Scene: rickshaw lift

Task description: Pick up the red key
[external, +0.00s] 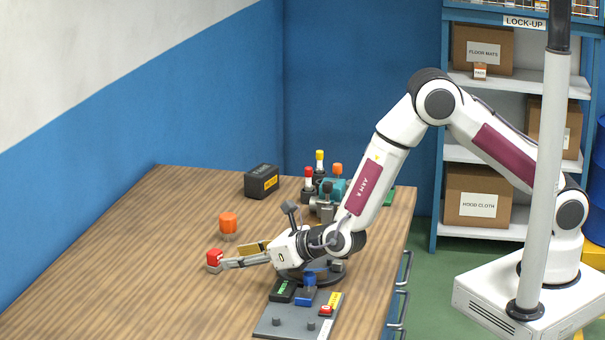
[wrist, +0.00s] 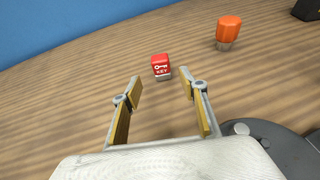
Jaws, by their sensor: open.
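The red key (external: 214,258) is a small block with a red top, a grey base and a white key label. It stands on the wooden table at the left of my arm. In the wrist view the red key (wrist: 161,66) sits just beyond the fingertips, roughly centred between them. My gripper (external: 240,255) is low over the table and points at the key. In the wrist view my gripper (wrist: 160,85) is open, with nothing between its fingers. The external view does not show clearly whether a finger touches the key.
An orange-capped piece (external: 228,222) stands behind the key; it also shows in the wrist view (wrist: 229,30). A dark box (external: 262,181) is at the back. A grey panel (external: 290,322) with small parts lies at the front right. The table's left side is clear.

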